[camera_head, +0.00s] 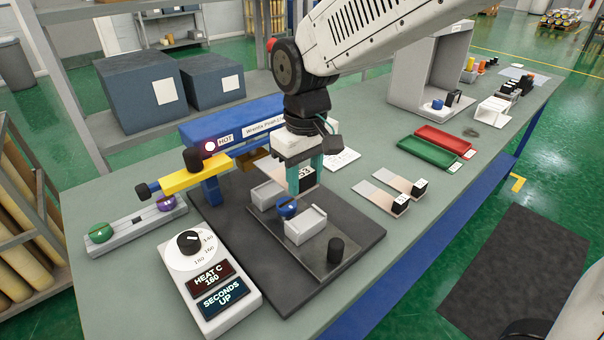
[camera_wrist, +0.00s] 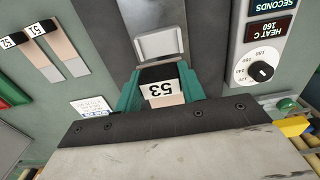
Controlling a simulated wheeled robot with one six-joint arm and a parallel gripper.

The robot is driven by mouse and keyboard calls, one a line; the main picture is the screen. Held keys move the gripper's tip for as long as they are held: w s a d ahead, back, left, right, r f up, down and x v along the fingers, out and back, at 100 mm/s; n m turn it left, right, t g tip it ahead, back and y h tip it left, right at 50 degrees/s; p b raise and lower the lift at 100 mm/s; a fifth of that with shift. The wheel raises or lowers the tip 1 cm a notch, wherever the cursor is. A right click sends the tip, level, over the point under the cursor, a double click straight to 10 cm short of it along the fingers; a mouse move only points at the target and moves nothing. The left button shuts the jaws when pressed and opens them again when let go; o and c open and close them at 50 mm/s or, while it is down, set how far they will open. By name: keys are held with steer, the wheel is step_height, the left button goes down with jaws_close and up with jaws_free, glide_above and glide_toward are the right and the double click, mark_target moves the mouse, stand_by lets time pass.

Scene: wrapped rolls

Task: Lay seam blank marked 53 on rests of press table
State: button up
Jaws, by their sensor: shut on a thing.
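The seam blank marked 53 (camera_wrist: 162,90) is between the teal fingers of my gripper (camera_wrist: 162,86), which is shut on it. In the head view, my gripper (camera_head: 306,178) points down over the back of the dark press table, with the blank's tag (camera_head: 307,172) showing beside a finger. The press table (camera_head: 330,262) has two pale rests, a rear one (camera_head: 268,194) and a front one (camera_head: 305,225), with a blue piece (camera_head: 287,207) between them. One rest shows in the wrist view (camera_wrist: 162,42), ahead of the blank. I cannot tell the blank's height above the rests.
The yellow press arm (camera_head: 190,180) and blue beam (camera_head: 230,125) stand left of and behind my gripper. A heat control box (camera_head: 225,300) is at front left. Two tagged blanks (camera_head: 380,196) (camera_head: 402,181) lie right. Red (camera_head: 445,138) and green (camera_head: 425,151) trays are beyond.

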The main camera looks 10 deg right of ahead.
glide_above(305, 219)
steer(key=shift+f, duration=2.45)
steer(key=shift+f, duration=0.1)
steer(key=shift+f, duration=1.35)
steer(key=o, duration=1.1)
steer(key=shift+c, duration=0.2)
step_height(305, 219, up, 8)
steer(key=shift+f, duration=0.1)
